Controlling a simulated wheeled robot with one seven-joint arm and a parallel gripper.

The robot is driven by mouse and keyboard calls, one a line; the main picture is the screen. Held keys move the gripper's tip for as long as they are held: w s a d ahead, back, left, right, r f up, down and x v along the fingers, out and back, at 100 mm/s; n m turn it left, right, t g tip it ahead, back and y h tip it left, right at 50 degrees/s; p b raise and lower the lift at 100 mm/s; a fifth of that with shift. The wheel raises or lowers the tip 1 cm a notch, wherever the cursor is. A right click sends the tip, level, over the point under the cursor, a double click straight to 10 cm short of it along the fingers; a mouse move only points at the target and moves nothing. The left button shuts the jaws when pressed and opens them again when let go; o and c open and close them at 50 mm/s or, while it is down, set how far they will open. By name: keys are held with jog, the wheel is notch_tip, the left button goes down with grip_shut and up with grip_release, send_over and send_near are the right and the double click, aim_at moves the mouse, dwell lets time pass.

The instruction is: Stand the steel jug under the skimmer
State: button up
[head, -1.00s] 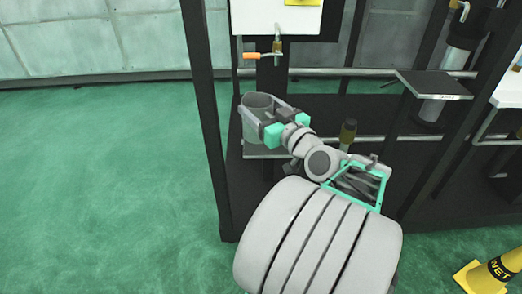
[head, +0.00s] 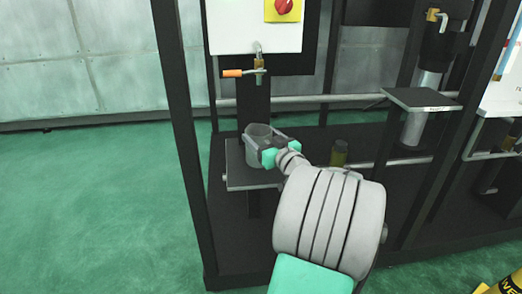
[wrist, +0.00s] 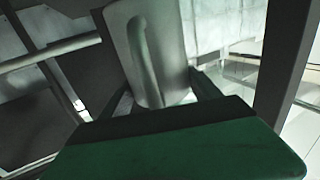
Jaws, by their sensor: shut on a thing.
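The steel jug (head: 255,147) is a grey, open-topped cylinder. My gripper (head: 262,149) is shut on the jug from the right. In the wrist view the jug's wall and long handle (wrist: 146,55) fill the upper middle, with the fingers on both sides; its base is hidden by my gripper's body. No label marks the skimmer; the white panel (head: 245,28) with the tap may belong to it.
A black post (head: 180,140) rises just left of the shelf. A brass-coloured fitting (head: 339,152) stands right of my gripper. Farther right are another plate (head: 422,100) and a metal cylinder (head: 412,128). A yellow wet-floor sign (head: 500,286) is at the lower right. The green floor at left is clear.

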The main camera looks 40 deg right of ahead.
notch_tip(320, 180, down, 3)
jog(key=shift+w+d+f+b, duration=0.1)
jog(key=shift+d+f+b, duration=0.1)
jog(key=shift+b, duration=0.4)
jog(key=shift+a, duration=0.1)
jog(key=shift+f+b, duration=0.25)
jog(key=shift+b, duration=0.1)
jog(key=o, duration=2)
